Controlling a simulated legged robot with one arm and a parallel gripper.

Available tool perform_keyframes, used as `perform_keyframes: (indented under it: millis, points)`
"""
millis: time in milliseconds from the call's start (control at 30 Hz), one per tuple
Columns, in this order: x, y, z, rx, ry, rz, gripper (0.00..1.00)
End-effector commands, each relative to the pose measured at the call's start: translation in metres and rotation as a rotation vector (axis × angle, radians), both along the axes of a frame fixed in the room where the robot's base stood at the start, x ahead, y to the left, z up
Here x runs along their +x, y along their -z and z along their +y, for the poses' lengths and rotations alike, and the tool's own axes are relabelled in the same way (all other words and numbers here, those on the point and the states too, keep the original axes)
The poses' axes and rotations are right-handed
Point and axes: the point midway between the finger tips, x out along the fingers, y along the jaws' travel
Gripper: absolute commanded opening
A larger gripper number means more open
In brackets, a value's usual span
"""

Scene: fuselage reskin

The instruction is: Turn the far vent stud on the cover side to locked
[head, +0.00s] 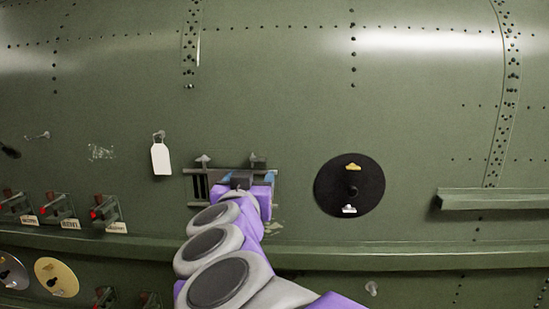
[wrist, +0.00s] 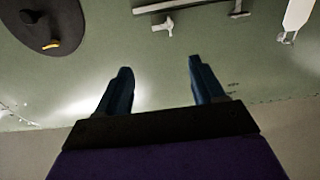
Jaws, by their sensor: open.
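A framed vent panel (head: 190,172) is on the green wall, with dark upright slats at its left end. A grey stud (head: 204,160) stands at its top left and a darker one (head: 258,161) at its top right. The right stud shows in the wrist view as a pale T-shaped piece (wrist: 163,27), apart from the fingers. I cannot tell either stud's lock state. My gripper (head: 244,177) is in front of the vent, hiding much of its middle and right. In the wrist view my gripper (wrist: 160,66) is open, with nothing between its blue fingers.
A black disc (head: 332,190) with yellow and white tabs is right of the vent. A white tag (head: 160,158) hangs to the left. Red-tipped switches (head: 103,210) line the lower left. A ledge (head: 420,257) runs below. The wall above the vent is mostly clear.

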Motion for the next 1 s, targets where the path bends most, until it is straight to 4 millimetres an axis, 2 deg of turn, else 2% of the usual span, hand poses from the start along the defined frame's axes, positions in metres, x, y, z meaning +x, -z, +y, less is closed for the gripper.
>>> perform_keyframes:
  millis: [100, 467, 700, 1000]
  points:
    - [0.023, 0.001, -0.002, 0.001, 0.0, 0.001, 0.68]
    - [0.083, -0.003, -0.028, 0.014, 0.0, 0.0, 0.68]
    - [0.118, -0.002, -0.016, 0.007, -0.001, 0.001, 0.68]
    - [0.137, -0.001, -0.006, 0.001, -0.003, -0.001, 0.68]
